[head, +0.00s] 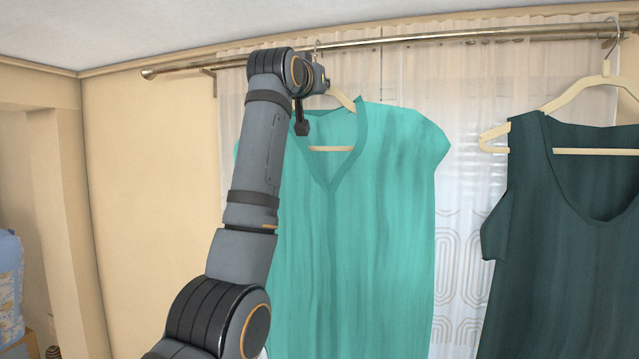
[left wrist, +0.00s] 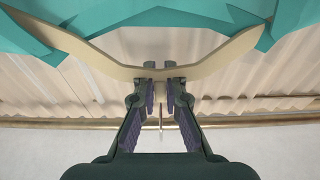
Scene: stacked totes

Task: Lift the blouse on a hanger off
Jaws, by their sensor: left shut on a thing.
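A turquoise V-neck blouse (head: 360,220) hangs on a cream hanger (head: 341,98) below the rod. In the left wrist view, the blouse (left wrist: 180,14) drapes over both arms of the hanger (left wrist: 215,62). My left gripper (left wrist: 159,72) is shut on the neck of this hanger, with one finger on each side. My right gripper is not in view.
A brass rod (head: 430,39) runs along the top, held by brackets. A dark green sleeveless top (head: 560,240) hangs on another cream hanger (head: 590,90) at the right, with a gap between the garments. A pale patterned curtain (head: 460,200) is behind them. A blue package (head: 10,285) stands far left.

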